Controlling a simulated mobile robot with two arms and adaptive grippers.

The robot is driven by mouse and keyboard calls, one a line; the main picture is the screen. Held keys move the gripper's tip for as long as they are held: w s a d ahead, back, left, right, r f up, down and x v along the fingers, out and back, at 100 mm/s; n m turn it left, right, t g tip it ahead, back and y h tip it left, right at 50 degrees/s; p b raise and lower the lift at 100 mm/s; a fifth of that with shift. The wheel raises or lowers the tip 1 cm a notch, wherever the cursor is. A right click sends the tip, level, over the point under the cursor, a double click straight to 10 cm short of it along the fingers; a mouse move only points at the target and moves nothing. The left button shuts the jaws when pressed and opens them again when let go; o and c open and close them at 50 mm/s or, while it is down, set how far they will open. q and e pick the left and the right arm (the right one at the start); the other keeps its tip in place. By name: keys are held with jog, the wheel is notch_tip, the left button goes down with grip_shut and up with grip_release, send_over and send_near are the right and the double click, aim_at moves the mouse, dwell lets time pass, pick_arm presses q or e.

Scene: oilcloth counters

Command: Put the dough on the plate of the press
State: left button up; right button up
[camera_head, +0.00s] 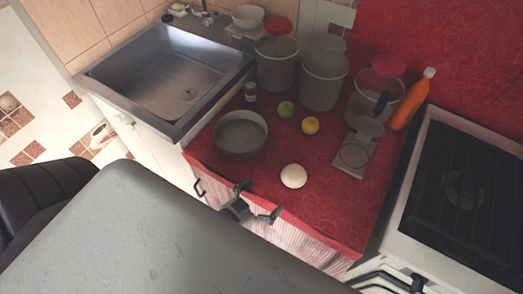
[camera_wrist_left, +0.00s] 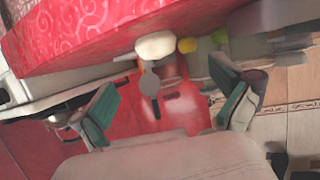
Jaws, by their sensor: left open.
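The dough (camera_head: 293,176) is a pale round ball on the red counter, near its front edge. The press (camera_head: 352,157) lies to its right and behind it, a grey flat base with a round plate; a rounded grey part stands at its far end. My left gripper (camera_head: 259,200) is open and empty at the counter's front edge, left of and nearer than the dough, apart from it. In the left wrist view the dough (camera_wrist_left: 156,45) shows beyond and between the open fingers (camera_wrist_left: 165,75). My right gripper does not show.
A grey pan (camera_head: 240,134) stands left of the dough. A green fruit (camera_head: 286,109) and a yellow fruit (camera_head: 310,125) lie behind it. Large canisters (camera_head: 323,80) and an orange bottle (camera_head: 411,100) stand farther back. The sink (camera_head: 170,80) is left, the stove (camera_head: 465,185) right.

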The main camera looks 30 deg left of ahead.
pick_arm(q)
jog(key=shift+s+a+r, duration=0.15)
jog(key=shift+s+r, duration=0.05)
jog(key=shift+s, duration=0.2)
